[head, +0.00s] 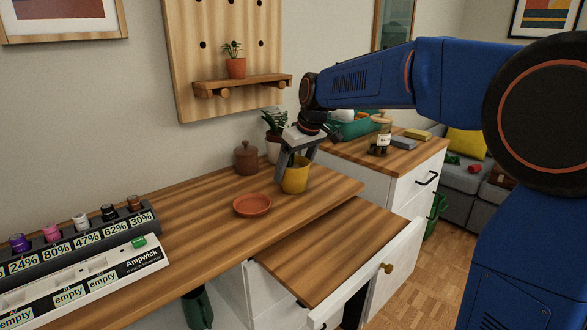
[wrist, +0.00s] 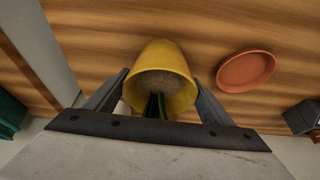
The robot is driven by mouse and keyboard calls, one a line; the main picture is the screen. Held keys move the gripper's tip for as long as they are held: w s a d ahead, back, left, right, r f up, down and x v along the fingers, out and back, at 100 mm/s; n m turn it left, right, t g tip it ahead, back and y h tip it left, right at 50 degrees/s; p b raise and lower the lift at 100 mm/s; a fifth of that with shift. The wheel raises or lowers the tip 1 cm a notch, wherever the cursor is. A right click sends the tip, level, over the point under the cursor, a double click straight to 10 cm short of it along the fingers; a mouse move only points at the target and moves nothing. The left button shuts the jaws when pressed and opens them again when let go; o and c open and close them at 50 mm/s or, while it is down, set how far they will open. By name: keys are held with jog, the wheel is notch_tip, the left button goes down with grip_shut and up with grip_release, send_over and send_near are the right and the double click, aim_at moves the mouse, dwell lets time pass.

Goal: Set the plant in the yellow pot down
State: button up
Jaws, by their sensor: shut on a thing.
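The yellow pot (head: 295,180) is between the fingers of my gripper (head: 294,163), above the right part of the desk top (head: 200,205). My gripper is shut on it. In the wrist view the yellow pot (wrist: 165,62) shows its brown soil and dark green leaves (wrist: 155,105), with a finger on each side. The pot looks roughly upright; I cannot tell whether its base touches the desk. In the head view my gripper hides most of its plant. An empty terracotta saucer (head: 252,205) lies on the desk to the left, apart from the pot.
A brown lidded jar (head: 246,160) and a plant in a pale pot (head: 274,138) stand behind. A battery rack (head: 80,250) fills the desk's left front. A pulled-out board (head: 330,250) lies lower in front. A pegboard shelf (head: 242,85) with a small potted plant hangs above.

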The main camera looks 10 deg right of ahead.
jog(key=o, duration=1.6)
jog(key=shift+f, duration=0.1)
jog(key=shift+c, duration=0.2)
jog(key=v, duration=1.2)
jog(key=shift+s, duration=0.1)
